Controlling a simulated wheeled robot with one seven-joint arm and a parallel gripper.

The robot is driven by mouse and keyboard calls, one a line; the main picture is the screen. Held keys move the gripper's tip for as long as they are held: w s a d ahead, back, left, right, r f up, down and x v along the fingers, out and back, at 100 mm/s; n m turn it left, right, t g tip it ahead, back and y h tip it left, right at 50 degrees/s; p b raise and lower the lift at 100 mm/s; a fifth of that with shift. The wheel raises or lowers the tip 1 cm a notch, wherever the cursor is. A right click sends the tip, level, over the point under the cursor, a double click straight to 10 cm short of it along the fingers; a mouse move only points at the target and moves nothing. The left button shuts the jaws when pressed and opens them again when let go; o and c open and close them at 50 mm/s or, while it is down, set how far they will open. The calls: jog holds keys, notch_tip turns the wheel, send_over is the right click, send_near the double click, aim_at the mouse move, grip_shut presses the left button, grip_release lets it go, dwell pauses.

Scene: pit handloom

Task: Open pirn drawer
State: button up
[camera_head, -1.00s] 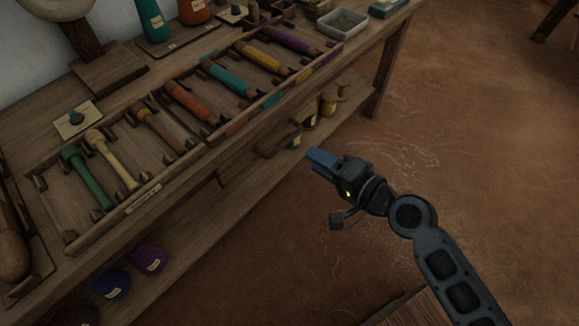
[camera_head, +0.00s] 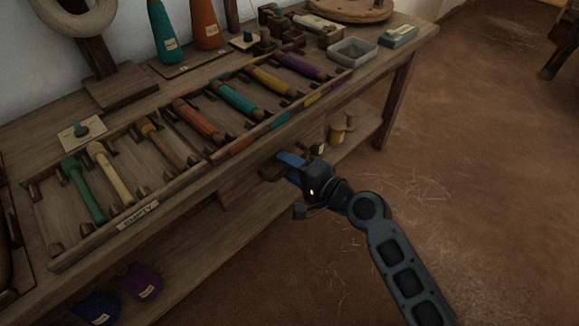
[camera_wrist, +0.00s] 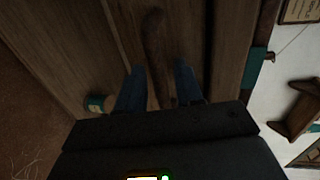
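The pirn drawer (camera_head: 236,188) is a brown wooden front under the bench top, in the shade, and looks shut. Its handle is a dark wooden bar (camera_wrist: 153,40) in the wrist view. My gripper (camera_head: 288,160) is at the drawer's right part, below the bench edge, and hides some of it. In the wrist view my gripper (camera_wrist: 158,85) is open, with blue fingers on either side of the bar. A gap shows between each finger and the bar. Whether the fingertips reach past the bar in depth is hard to tell.
The bench top (camera_head: 160,225) carries a rack of coloured pirns (camera_head: 240,98), some marked by an "EMPTY" label (camera_head: 137,215). A lower shelf holds purple yarn (camera_head: 142,283) and spools (camera_head: 337,133). A bench leg (camera_head: 396,103) stands right of my arm.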

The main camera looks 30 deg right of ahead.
jog(key=shift+c, duration=0.2)
grip_shut()
dwell(0.4)
